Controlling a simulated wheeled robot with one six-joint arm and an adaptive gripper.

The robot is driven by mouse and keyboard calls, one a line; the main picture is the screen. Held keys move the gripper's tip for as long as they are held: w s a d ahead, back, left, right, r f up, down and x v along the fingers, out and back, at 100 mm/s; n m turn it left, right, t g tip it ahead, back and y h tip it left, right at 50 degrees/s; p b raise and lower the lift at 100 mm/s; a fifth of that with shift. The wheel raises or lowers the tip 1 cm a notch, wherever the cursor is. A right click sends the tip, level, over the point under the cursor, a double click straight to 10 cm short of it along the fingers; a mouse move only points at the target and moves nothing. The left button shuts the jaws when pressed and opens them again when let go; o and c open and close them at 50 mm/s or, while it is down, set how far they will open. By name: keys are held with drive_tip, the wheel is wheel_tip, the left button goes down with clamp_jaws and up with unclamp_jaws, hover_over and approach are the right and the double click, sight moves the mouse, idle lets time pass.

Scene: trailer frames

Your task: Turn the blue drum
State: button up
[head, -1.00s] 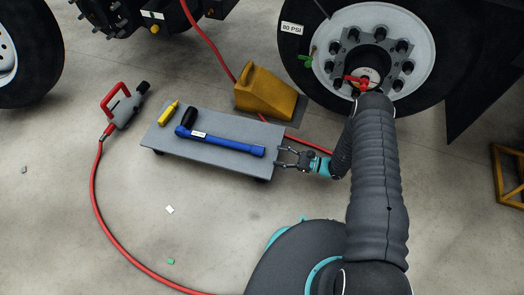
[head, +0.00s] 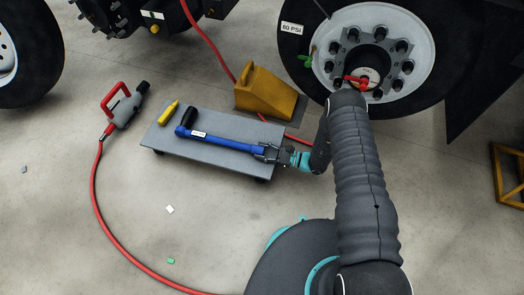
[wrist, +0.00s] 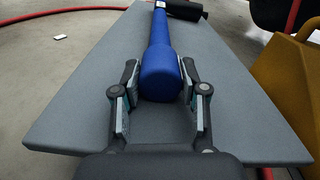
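No blue drum shows. The blue thing in view is a long bar-like tool (head: 230,144) with a black grip and a white label, lying on a low grey platform (head: 190,152). My gripper (head: 266,152) is at the tool's right end. In the wrist view, the tool's blunt blue end (wrist: 160,78) lies between the two fingers of my gripper (wrist: 159,66). The fingers are spread around it, with a narrow gap on the left; contact on the right is hard to tell. The tool's far end shows black at the top.
A yellow marker-like stick (head: 168,113) lies on the platform. A yellow wheel chock (head: 266,95) stands behind it by the large wheel (head: 340,40). A red hose (head: 97,205) runs to a grey tool with red handle (head: 124,105). Floor in front is mostly clear.

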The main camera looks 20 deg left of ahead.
drive_tip(key=shift+c, duration=1)
drive_tip(key=shift+f+m+b, duration=0.2)
drive_tip(key=shift+m+b, duration=0.3)
drive_tip(key=shift+b, duration=0.2)
drive_tip(key=shift+m+b, duration=0.75)
drive_tip(key=shift+m, duration=0.15)
drive_tip(key=shift+r+m+b, duration=0.2)
drive_tip(key=shift+m+b, duration=0.1)
drive_tip(key=shift+m, duration=0.4)
drive_tip(key=o, duration=0.9)
drive_tip(key=d, duration=1.2)
